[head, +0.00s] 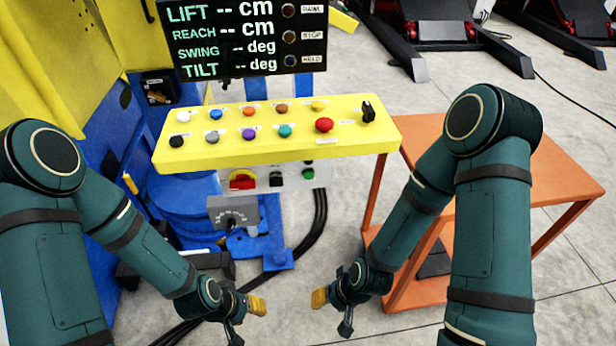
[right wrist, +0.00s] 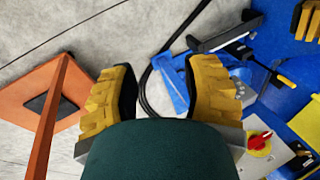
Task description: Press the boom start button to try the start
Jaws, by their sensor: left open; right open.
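The yellow control panel (head: 230,158) carries two rows of coloured buttons, a red mushroom button (head: 324,125) and a black selector switch (head: 367,111). Its labels are too small to read. Below it, a grey box (head: 292,184) has a red rotary switch on yellow (head: 242,182), a black switch (head: 277,179) and a green button (head: 308,174). I cannot tell which is the boom start button. My left gripper (head: 246,320) and right gripper (head: 332,313) are open and empty, low in front of the panel, apart from every button. The right wrist view shows the right gripper's spread yellow-padded fingers (right wrist: 165,95).
A dark display (head: 243,38) above the panel shows LIFT, REACH, SWING and TILT with dashes. A grey lever box (head: 233,212) hangs below. An orange table (head: 560,160) stands at right. Black cables (head: 318,225) run down to the floor. Blue-yellow machinery (head: 60,60) fills the left.

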